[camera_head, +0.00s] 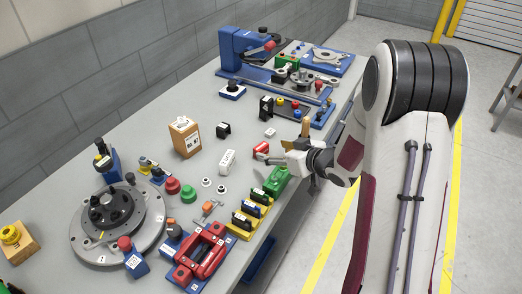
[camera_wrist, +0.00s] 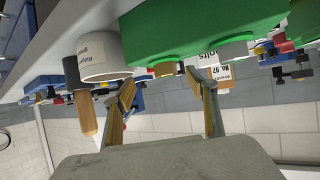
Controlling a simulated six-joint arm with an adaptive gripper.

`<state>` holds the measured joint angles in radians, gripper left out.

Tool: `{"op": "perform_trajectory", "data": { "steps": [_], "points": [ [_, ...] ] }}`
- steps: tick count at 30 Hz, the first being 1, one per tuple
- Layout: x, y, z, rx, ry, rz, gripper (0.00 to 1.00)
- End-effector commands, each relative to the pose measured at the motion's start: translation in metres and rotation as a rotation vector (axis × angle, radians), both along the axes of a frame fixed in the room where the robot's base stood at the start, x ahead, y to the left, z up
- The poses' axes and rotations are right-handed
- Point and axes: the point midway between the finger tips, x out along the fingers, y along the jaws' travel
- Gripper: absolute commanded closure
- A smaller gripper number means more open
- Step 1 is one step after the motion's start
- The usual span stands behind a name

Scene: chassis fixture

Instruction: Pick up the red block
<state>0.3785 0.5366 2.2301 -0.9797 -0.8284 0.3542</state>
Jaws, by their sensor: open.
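A small red block (camera_head: 262,147) lies on the grey bench, just left of and behind the fingers of my gripper (camera_head: 262,157) in the head view. In that view the fingers point left and are low over the bench, near the block; I cannot tell whether they touch it. In the wrist view my gripper (camera_wrist: 160,86) has its two fingers spread apart with nothing between them. I cannot make out the red block clearly in the wrist view.
A green block (camera_head: 277,181) is in front of my gripper and looms large in the wrist view (camera_wrist: 190,30). A wooden handle (camera_head: 305,128) rises behind. A red clamp fixture (camera_head: 205,258) is nearer.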

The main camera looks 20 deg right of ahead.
Motion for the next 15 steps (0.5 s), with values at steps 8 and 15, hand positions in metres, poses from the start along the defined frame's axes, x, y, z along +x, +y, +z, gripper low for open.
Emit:
{"op": "perform_trajectory", "data": {
  "steps": [8, 15],
  "points": [
    [0.008, 0.0039, -0.0047, 0.0, 0.0, 0.0, 0.43],
    [0.0084, 0.004, -0.0049, -0.001, 0.0, 0.0, 0.43]
  ]
}}
